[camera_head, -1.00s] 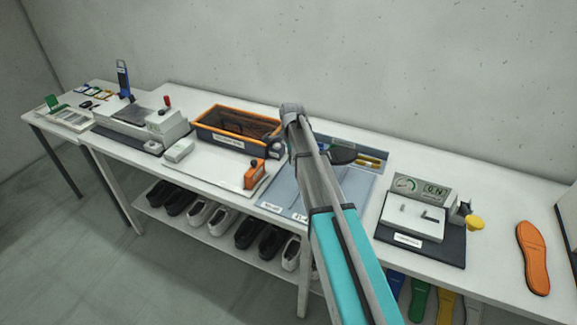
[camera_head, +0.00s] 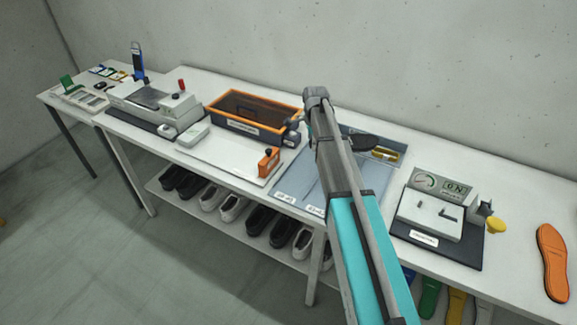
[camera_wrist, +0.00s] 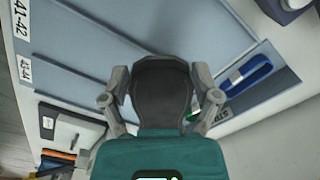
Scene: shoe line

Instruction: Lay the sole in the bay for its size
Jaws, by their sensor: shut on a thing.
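My gripper (camera_wrist: 161,95) is shut on a dark sole (camera_wrist: 161,88), with one finger on each side of it in the wrist view. In the head view the dark sole (camera_head: 360,141) shows beside my arm, over the back of the blue-grey bay tray; the arm hides the gripper there. The tray (camera_head: 375,175) has bays divided by low ridges. In the wrist view its bare floor (camera_wrist: 95,50) shows, with labels "41-42" (camera_wrist: 20,18) and "43-44" (camera_wrist: 25,70) at the left. I cannot tell whether the sole touches the tray.
Right of the tray stands a gauge device (camera_head: 440,205) with a yellow knob; an orange sole (camera_head: 552,262) lies farther right. Left are an orange-rimmed crate (camera_head: 255,97), an orange-topped tool (camera_head: 268,162) and a grey machine (camera_head: 155,105).

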